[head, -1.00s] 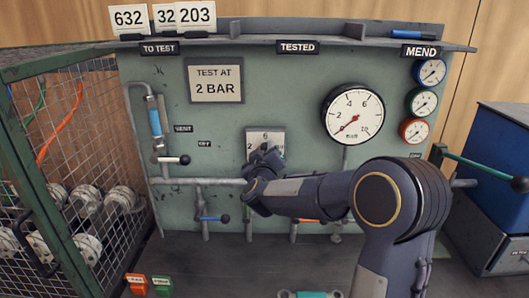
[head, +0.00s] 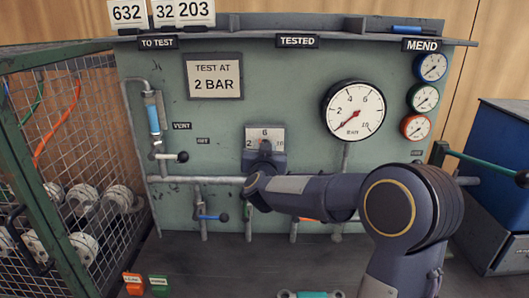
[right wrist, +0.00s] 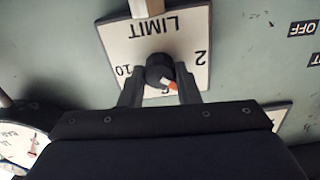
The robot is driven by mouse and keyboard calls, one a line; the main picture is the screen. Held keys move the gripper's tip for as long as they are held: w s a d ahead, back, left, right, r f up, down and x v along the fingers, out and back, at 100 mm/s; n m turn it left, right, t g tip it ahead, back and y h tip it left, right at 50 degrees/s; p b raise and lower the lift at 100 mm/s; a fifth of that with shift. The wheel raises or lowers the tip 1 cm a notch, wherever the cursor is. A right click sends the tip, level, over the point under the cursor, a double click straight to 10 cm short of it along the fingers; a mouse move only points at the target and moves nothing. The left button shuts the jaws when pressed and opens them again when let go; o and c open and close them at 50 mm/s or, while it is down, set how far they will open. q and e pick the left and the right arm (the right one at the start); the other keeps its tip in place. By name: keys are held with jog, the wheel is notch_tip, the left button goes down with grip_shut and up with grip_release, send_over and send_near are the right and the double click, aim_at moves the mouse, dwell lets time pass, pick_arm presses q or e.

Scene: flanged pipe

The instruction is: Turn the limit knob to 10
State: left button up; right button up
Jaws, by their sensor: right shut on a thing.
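The limit knob (right wrist: 158,70) is dark and round with an orange mark, on a white LIMIT plate (right wrist: 150,40) that appears upside down in the right wrist view. The plate carries 2, 6 and 10. The orange mark points down and right there, between 6 and 2 and nearer 6. My right gripper (right wrist: 160,82) has one finger on each side of the knob and is shut on it. In the head view my right gripper (head: 265,158) covers the knob, below the limit plate (head: 265,133). My left gripper is out of view.
A large pressure gauge (head: 354,110) is right of the plate, its needle low and left. A sign (head: 214,77) reads TEST AT 2 BAR. A blue-handled valve (head: 212,217) and pipes lie lower left. A wire cage (head: 75,160) stands left.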

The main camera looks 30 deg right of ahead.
jog(key=shift+f+m+b, duration=0.15)
jog(key=shift+m+b, duration=2.4)
jog(key=shift+m, duration=2.1)
jog(key=shift+f+m+b, duration=0.15)
jog(key=shift+m+b, duration=2.4)
jog(key=shift+m, duration=2.05)
jog(key=shift+f+m+b, duration=0.15)
jog(key=shift+m+b, duration=2.4)
jog(key=shift+m, duration=2.1)
jog(key=o, duration=1)
jog(key=shift+r, duration=0.1)
jog(key=shift+c, duration=0.2)
jog(key=shift+s, duration=0.15)
